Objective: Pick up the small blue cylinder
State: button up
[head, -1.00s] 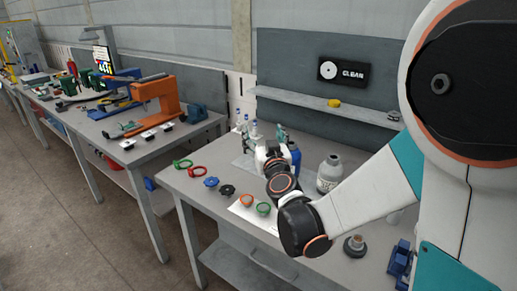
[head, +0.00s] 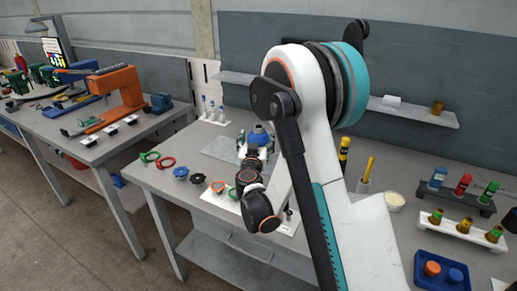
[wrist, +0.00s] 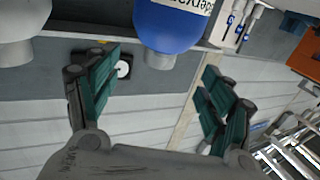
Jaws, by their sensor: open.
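A blue cylinder (head: 438,177) stands at the left end of a dark rack (head: 455,198) at the right of the table in the head view. Another short blue piece (head: 455,276) sits in a blue tray (head: 425,256) at lower right; which one is the small blue cylinder I cannot tell. My gripper (head: 257,146) is far to the left of both, close to a blue round-bodied bottle (head: 259,134). In the wrist view my gripper (wrist: 160,72) has its green-padded fingers wide apart with nothing between them. The bottle (wrist: 172,28) appears beyond the fingers there.
A white rack (head: 465,232) with coloured pieces stands before the dark rack. Handwheels (head: 181,173) lie at the left. A wall shelf (head: 405,109) runs behind.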

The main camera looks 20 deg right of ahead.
aim_at(258, 131)
jog(key=shift+b+x, duration=0.65)
jog(key=shift+x, duration=3.15)
jog(key=shift+s+r, duration=0.1)
jog(key=shift+s, duration=0.05)
grip_shut()
